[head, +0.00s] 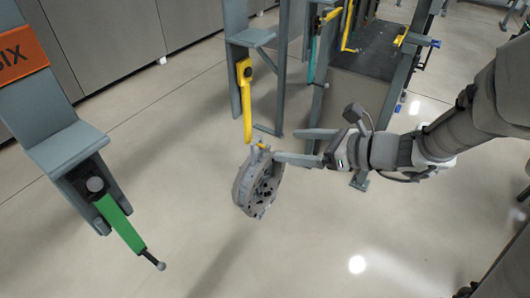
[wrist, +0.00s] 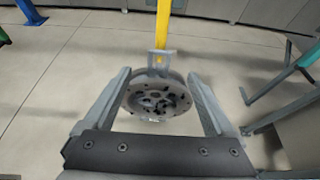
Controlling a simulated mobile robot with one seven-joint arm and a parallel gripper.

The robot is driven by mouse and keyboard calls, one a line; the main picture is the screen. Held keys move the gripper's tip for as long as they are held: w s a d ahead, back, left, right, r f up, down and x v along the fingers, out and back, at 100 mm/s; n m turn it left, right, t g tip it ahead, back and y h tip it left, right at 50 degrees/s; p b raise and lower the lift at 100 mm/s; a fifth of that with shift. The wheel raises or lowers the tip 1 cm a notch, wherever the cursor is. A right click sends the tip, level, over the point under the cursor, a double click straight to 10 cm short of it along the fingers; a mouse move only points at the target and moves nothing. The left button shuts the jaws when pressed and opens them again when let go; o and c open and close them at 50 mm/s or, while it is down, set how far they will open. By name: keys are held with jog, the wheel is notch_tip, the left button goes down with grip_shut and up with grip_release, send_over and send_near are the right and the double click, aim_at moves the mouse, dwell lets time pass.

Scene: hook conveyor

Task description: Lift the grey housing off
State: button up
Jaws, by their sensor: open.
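The grey housing (head: 258,187) is a round, holed part hanging at the lower end of a yellow hook arm (head: 246,98). In the wrist view the housing (wrist: 157,98) lies between the two fingers, below the yellow arm (wrist: 163,25) and its grey end bracket. My gripper (head: 286,147) comes in from the right and is open, with one finger near the top of the housing. In the wrist view my gripper (wrist: 160,88) has a finger on each side of the housing. I cannot tell whether either finger touches it.
A green arm (head: 124,229) hangs from a grey post with an orange sign (head: 22,54) at the left. Behind stand grey frame posts (head: 236,45), more yellow and teal arms, and a dark conveyor bed (head: 374,48). The floor below the housing is clear.

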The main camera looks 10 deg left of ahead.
aim_at(246, 142)
jog(key=x, duration=0.9)
jog(key=shift+s+f, duration=0.1)
jog(key=shift+f+x, duration=0.2)
jog(key=shift+x, duration=2.5)
jog(key=shift+s+d, duration=0.1)
grip_shut()
jog(key=shift+r, duration=0.1)
